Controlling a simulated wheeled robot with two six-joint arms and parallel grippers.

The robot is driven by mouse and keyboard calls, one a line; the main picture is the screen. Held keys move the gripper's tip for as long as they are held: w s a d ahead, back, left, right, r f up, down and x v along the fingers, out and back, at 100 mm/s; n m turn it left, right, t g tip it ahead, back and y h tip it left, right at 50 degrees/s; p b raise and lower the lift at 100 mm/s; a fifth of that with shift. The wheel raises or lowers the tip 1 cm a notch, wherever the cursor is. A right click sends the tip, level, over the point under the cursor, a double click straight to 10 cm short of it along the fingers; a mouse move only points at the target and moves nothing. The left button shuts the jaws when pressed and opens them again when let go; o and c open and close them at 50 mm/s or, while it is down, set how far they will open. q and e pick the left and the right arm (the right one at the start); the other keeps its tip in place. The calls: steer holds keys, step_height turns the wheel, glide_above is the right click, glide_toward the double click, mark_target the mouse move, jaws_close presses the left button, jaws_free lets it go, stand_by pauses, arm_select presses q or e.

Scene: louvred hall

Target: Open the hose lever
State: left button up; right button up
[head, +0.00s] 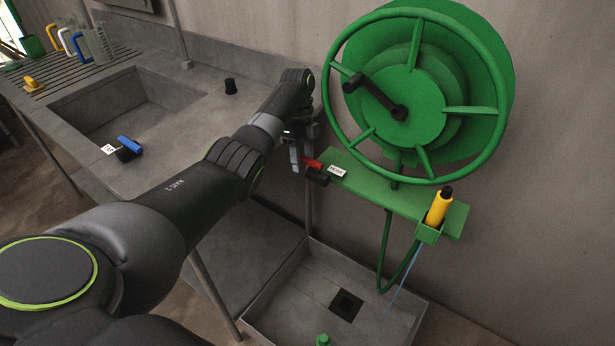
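A red lever (313,164) on a black valve body (317,178) sits at the left end of the green shelf under the hose reel, beside a small white label (338,171) too small to read. My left gripper (299,158) points down just left of the red lever, very close to it. I cannot tell whether it touches the lever, and its finger gap is not clear. The green hose reel (415,100) with its crank is on the wall above. A yellow and black nozzle (439,206) stands in a green holder. My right gripper is not in view.
Jugs (98,44) stand on the drainer at the far left. A low grey basin (300,290) with a dark drain lies below the shelf.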

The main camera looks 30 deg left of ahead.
arm_select(q)
steer(key=shift+r, duration=0.1)
steer(key=p+v, duration=0.1)
steer(key=v, duration=0.1)
steer(key=p+v, duration=0.4)
steer(key=shift+s+d+r, duration=0.15)
steer(key=shift+s+r, duration=0.15)
steer(key=shift+r, duration=0.25)
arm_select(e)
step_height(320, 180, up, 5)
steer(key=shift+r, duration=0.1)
